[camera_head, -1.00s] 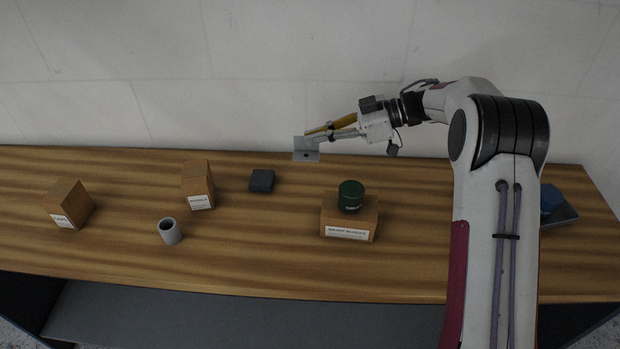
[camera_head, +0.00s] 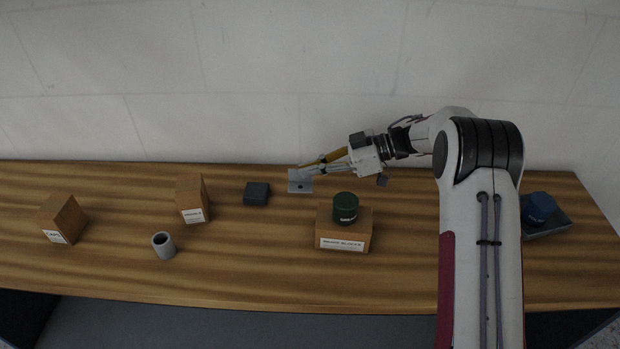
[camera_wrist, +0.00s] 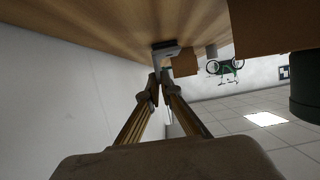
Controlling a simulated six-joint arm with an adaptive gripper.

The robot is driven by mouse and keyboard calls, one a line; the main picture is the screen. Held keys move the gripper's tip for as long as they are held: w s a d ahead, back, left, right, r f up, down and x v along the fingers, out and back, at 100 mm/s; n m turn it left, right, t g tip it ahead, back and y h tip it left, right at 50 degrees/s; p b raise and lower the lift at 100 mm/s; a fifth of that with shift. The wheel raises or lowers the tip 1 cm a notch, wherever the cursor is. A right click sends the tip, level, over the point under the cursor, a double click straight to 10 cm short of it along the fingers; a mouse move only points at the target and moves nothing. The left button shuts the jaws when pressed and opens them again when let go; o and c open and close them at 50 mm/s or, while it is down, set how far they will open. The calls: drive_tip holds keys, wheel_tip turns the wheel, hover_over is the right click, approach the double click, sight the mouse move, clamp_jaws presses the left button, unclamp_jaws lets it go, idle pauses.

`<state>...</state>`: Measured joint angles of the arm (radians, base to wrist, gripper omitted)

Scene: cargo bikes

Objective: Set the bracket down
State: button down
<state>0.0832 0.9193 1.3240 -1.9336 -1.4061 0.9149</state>
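The bracket (camera_head: 300,184) is a small grey metal piece with a hole. It is low over the back part of the wooden table, right of the dark block; I cannot tell whether it touches the wood. My gripper (camera_head: 311,168) reaches in from the right and its fingers are shut on the bracket. In the wrist view the table shows at the top, with the bracket (camera_wrist: 166,48) close to its surface and the fingertips (camera_wrist: 160,82) near together on its upright part. The exact contact is small and partly hidden.
A dark block (camera_head: 256,194) is left of the bracket. Two more boxes (camera_head: 191,198) (camera_head: 62,218) and a grey cup (camera_head: 163,245) are left. A blue item (camera_head: 540,207) sits on a tray (camera_head: 553,226) at right.

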sight(310, 181)
drive_tip(key=shift+f, duration=1.7)
drive_tip(key=shift+f, duration=0.15)
drive_tip(key=c, duration=2.3)
unclamp_jaws()
drive_tip(key=shift+r, duration=0.2)
drive_tip(key=shift+v, duration=6)
